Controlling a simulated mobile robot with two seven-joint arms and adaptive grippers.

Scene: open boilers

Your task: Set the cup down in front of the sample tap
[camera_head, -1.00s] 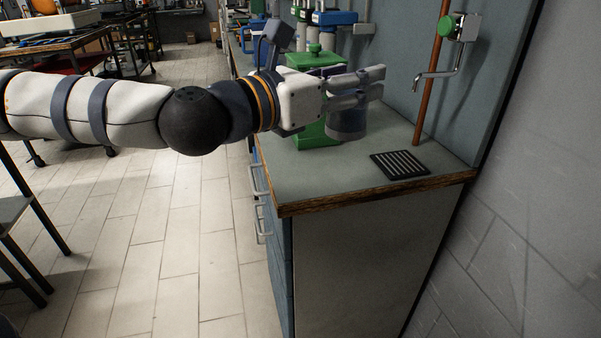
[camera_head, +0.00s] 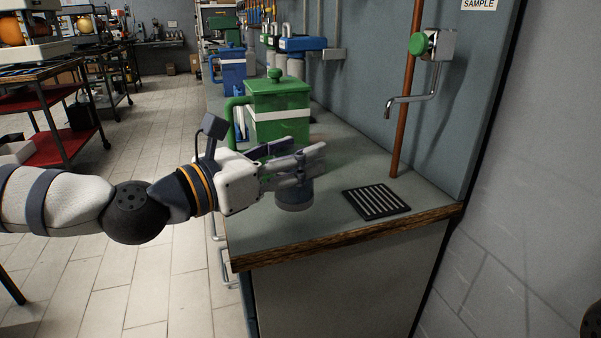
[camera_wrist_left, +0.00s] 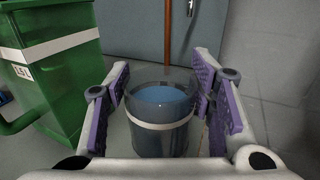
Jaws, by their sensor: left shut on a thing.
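My left gripper (camera_head: 318,160) is shut on the cup (camera_head: 294,198), its fingers on either side of it. The cup is grey and see-through. In the left wrist view the cup (camera_wrist_left: 160,135) is upright, with a white band and blue contents. It is low over the counter, left of the black slotted drain grate (camera_head: 376,203); I cannot tell whether its base touches. The sample tap (camera_head: 412,98) has a green knob and a bent spout, and is mounted on a copper pipe above and behind the grate. My right gripper is not in view.
A green lidded container (camera_head: 278,105) stands on the counter (camera_head: 330,225) just behind my left gripper. A blue container (camera_head: 232,70) is farther back. The counter's wooden front edge (camera_head: 350,238) is close. A wall bounds the right; the strip between cup and grate is clear.

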